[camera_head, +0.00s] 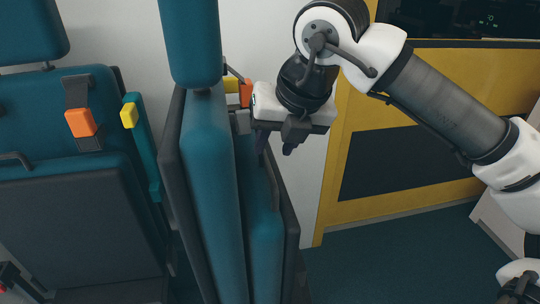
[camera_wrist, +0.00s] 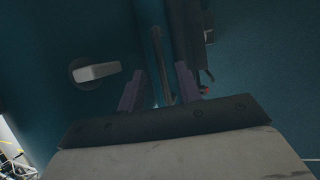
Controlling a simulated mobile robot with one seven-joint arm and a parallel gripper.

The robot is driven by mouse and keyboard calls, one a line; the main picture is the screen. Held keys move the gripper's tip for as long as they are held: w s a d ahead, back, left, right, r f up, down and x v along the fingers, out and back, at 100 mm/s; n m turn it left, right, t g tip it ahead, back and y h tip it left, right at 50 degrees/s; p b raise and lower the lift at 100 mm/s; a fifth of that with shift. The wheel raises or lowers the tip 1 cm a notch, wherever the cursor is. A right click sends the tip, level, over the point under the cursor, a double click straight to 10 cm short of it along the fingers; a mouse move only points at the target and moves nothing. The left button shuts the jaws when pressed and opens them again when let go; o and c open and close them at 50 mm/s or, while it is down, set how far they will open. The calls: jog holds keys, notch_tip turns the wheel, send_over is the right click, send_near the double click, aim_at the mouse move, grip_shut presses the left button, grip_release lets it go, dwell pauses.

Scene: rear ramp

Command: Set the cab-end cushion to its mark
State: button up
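Two teal upholstered seat panels with dark edges stand nearly upright at the centre of the head view, the left one (camera_head: 212,200) in front of the right one (camera_head: 262,235). I cannot tell which part is the cab-end cushion, and I cannot make out its mark. My gripper (camera_head: 276,145) points down at the upper end of the right panel. In the wrist view my gripper (camera_wrist: 160,88) has its fingers apart. A thin dark bar (camera_wrist: 158,50) shows between them; contact with it cannot be told.
A grey lever (camera_wrist: 97,71) on a round base shows in the wrist view. Another teal seat (camera_head: 75,130) with an orange buckle (camera_head: 80,123) and yellow tab (camera_head: 129,115) is at left. A yellow partition (camera_head: 335,190) stands right, with clear blue floor (camera_head: 390,260) before it.

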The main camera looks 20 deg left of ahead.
aim_at(267, 160)
jog(key=shift+x, duration=1.85)
grip_shut()
